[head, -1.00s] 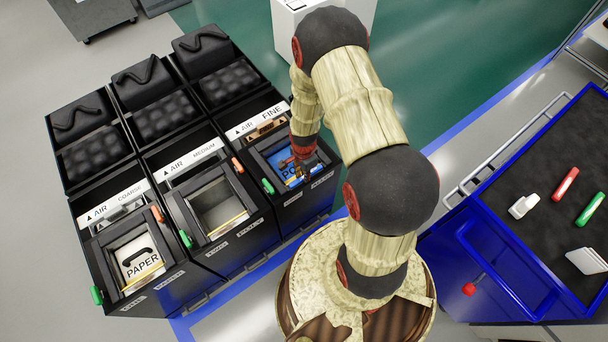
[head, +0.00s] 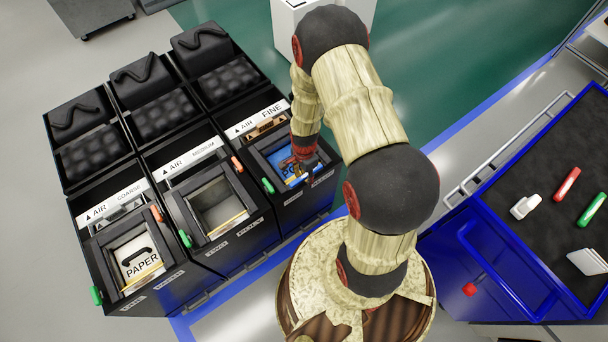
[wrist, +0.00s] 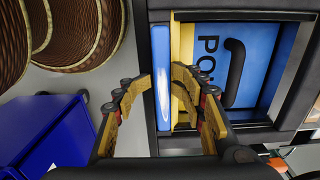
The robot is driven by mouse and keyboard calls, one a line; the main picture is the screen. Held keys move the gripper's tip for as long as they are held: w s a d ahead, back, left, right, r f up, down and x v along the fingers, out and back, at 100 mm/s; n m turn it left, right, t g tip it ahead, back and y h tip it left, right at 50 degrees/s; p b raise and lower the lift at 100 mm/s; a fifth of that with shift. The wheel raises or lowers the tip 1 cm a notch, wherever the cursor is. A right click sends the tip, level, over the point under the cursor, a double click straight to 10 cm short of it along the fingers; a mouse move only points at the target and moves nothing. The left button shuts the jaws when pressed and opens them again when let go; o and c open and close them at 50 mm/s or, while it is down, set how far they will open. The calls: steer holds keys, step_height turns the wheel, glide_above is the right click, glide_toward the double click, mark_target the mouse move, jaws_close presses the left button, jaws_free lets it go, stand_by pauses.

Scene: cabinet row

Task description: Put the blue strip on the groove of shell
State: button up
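The blue strip (wrist: 162,80) shows in the wrist view as a narrow bar with white marks. It lies along the yellow edge (wrist: 182,40) of a bin opening with a blue panel. My gripper (wrist: 161,76) has one finger on each side of the strip, and both fingertips look close against it. In the head view my gripper (head: 303,168) is over the front of the bin labelled FINE (head: 272,112), and it partly hides the strip. I cannot see whether the strip sits down in the shell's groove.
The medium bin (head: 240,243) and coarse bin (head: 160,287) stand to the left, with orange and green handles along their edges.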

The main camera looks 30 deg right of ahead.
step_height(320, 180, up, 12)
steer(key=shift+f, duration=0.2)
steer(key=shift+w, duration=0.1)
steer(key=s+a+r+n+g, duration=0.2)
steer(key=s+r+n, duration=0.3)
steer(key=s+n, duration=0.15)
steer(key=s+a+r+n+t, duration=0.2)
steer(key=a+r+n, duration=0.1)
steer(key=r, duration=0.8)
steer(key=s+a+r+n+t+p, duration=0.1)
steer(key=a+r+n+t, duration=0.2)
steer(key=r, duration=0.9)
steer(key=s+a+r+n+t+p, duration=0.1)
steer(key=r+n, duration=0.4)
steer(key=r, duration=0.7)
steer(key=shift+s+a+t, duration=0.8)
steer(key=shift+a, duration=0.2)
steer(key=shift+c, duration=0.8)
